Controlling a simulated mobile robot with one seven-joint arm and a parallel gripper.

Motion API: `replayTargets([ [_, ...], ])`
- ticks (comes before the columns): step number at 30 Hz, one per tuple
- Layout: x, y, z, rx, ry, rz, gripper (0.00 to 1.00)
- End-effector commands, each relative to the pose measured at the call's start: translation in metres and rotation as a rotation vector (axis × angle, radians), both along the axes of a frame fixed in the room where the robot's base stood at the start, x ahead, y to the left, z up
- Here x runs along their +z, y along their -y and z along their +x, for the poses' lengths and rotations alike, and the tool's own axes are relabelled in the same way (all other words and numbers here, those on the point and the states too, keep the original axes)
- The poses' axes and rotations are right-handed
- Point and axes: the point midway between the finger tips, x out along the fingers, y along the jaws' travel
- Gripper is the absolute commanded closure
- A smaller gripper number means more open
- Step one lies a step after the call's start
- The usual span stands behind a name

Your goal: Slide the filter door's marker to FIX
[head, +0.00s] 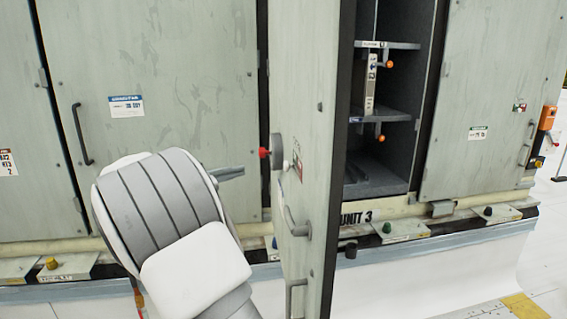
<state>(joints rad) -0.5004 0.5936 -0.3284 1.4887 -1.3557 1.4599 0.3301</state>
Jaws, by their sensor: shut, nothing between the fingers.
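The filter door (309,90) stands open in the middle, seen at a steep angle. On its face a small red, white and green label (297,165) sits with a white knob (286,165) beside it. I cannot read the label, nor tell which part is the marker or its setting. A grey round fitting with a red ball (264,152) juts from the door just above. My gripper (238,172) is shut and empty, pointing right toward the door, left of the knob and slightly lower. A gap shows between its tips and the door. My arm hides part of the gripper.
A ledge (400,229) with knobs runs below.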

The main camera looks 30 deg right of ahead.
Motion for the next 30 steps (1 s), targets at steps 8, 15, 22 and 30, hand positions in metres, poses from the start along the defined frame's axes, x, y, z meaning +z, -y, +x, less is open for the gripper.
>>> replayTargets([
  [8,0.001,-0.002,0.002,0.004,0.003,-0.01,1.0],
  [15,0.001,-0.002,0.002,0.004,0.003,-0.01,1.0],
  [22,0.001,0.013,0.005,0.002,0.002,-0.011,1.0],
  [30,0.0,0.067,0.017,0.0,0.001,-0.011,1.0],
])
